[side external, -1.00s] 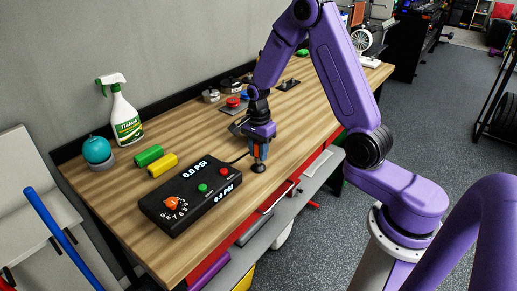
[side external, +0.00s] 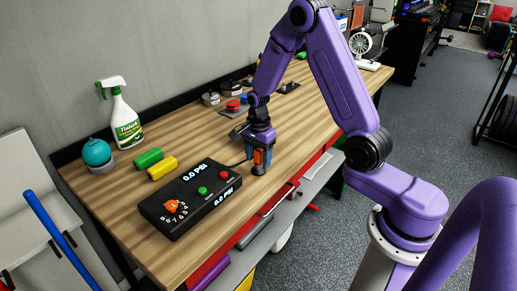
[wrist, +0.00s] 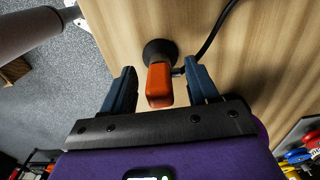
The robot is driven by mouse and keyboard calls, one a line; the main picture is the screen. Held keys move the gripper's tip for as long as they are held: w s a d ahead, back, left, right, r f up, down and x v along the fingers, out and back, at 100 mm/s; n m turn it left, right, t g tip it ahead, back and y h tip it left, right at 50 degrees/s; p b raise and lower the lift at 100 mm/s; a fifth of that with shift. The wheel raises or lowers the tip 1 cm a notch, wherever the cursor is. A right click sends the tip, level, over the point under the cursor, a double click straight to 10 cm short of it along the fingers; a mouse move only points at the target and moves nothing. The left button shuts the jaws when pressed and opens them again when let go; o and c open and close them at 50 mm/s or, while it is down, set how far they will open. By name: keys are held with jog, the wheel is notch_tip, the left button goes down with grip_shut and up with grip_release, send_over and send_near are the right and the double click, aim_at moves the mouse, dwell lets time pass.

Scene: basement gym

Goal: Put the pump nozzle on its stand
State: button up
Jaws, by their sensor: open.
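The pump nozzle (wrist: 159,84) is an orange-red handle with a black hose running from it, in the wrist view between my two fingers. It sits at a round black stand (wrist: 159,50) on the wooden table, and the stand also shows in the side view (side external: 258,170). My gripper (wrist: 160,88) is open around the nozzle, with a gap between the nozzle and each blue finger. In the side view, my gripper (side external: 258,162) points down over the stand near the table's front edge, with the orange nozzle (side external: 258,156) between its fingers.
A black pump box (side external: 190,198) with 0.0 PSI displays is left of my gripper. Green (side external: 149,156) and yellow (side external: 162,167) cylinders, a spray bottle (side external: 125,118) and a teal ball (side external: 96,151) stand farther left. A red-topped part (side external: 233,103) lies behind. The front edge is close.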

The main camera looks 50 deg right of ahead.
aim_at(258, 149)
notch_tip(258, 149, up, 17)
jog(key=shift+r, duration=0.2)
dwell(0.4)
jog(key=s+a+n, duration=1)
jog(key=a+n, duration=0.1)
jog(key=n, duration=0.3)
jog(key=s+f+n, duration=0.2)
jog(key=s+n, duration=1.4)
jog(key=s, duration=0.2)
jog(key=shift+s+a+f+n, duration=0.25)
jog(key=shift+s+a+n, duration=0.05)
jog(key=shift+a, duration=0.1)
